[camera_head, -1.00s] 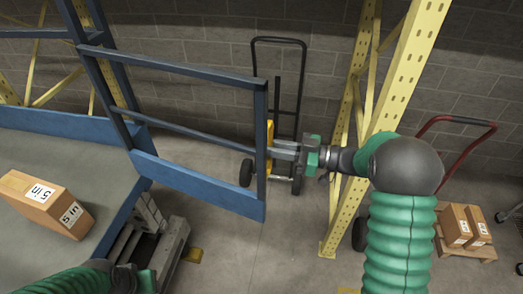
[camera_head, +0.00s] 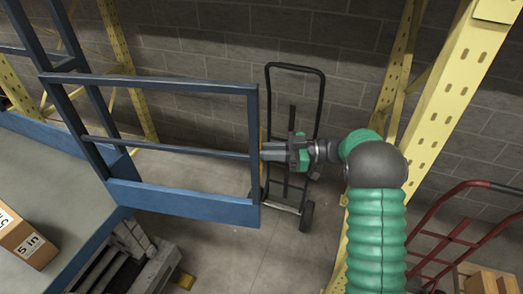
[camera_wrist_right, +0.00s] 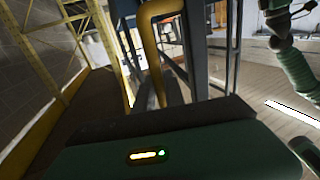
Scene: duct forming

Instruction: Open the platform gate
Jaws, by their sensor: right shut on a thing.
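My right gripper (camera_head: 266,150) is shut on the yellow handle at the gate's free upright. The jaws hide most of the handle in the head view; the yellow handle (camera_wrist_right: 151,50) shows as a bent bar in the right wrist view. My left gripper is not in the head view. A green arm shows at the upper right of the right wrist view, but its jaws cannot be made out.
A black hand truck (camera_head: 295,75) stands behind the right gripper, against the block wall. A yellow rack post (camera_head: 440,120) is right of the arm. A red cart (camera_head: 440,240) is at lower right. A box (camera_head: 25,240) lies on the grey platform (camera_head: 60,180).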

